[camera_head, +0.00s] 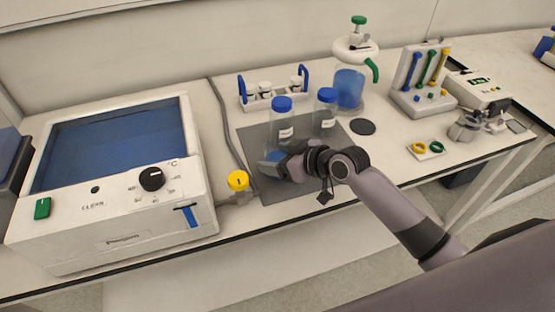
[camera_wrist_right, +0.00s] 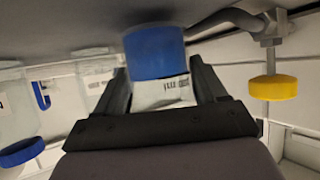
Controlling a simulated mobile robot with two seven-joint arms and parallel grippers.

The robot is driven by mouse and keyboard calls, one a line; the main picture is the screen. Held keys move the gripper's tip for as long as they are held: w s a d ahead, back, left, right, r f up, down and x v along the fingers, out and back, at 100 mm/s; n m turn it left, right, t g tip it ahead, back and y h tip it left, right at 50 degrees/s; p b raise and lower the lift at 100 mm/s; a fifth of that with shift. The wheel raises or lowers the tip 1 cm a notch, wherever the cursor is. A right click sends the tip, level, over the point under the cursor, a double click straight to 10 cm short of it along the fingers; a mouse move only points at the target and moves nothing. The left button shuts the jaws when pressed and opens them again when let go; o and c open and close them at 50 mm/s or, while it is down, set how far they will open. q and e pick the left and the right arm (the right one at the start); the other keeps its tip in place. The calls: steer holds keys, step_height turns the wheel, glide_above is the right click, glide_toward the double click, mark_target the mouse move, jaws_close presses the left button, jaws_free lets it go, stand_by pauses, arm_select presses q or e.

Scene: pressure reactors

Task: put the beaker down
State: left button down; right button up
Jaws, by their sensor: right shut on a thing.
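My right gripper (camera_head: 277,164) is low over the dark mat (camera_head: 245,132), near its front left part. It is shut on the beaker (camera_head: 275,157), which is mostly hidden by the fingers in the head view. In the right wrist view, which is upside down, the beaker (camera_wrist_right: 157,55) sits between both fingers (camera_wrist_right: 160,100). It shows blue contents at its base and a white label with dark print. The beaker's base is close to the mat; I cannot tell whether it touches. My left gripper is not in view.
Two blue-capped bottles (camera_head: 282,125) (camera_head: 325,110) stand just behind my gripper. A yellow-knobbed valve (camera_head: 238,181) is close on the left, beside the big blue-windowed bath (camera_head: 120,150). A white rack (camera_head: 272,100) and a blue-filled vessel (camera_head: 348,88) stand behind.

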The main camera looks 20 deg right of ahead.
steer(key=shift+f, duration=0.35)
steer(key=shift+f, duration=0.15)
steer(key=o, duration=1.1)
steer(key=shift+r, duration=0.2)
steer(key=v, duration=1.2)
steer(key=shift+f, duration=0.1)
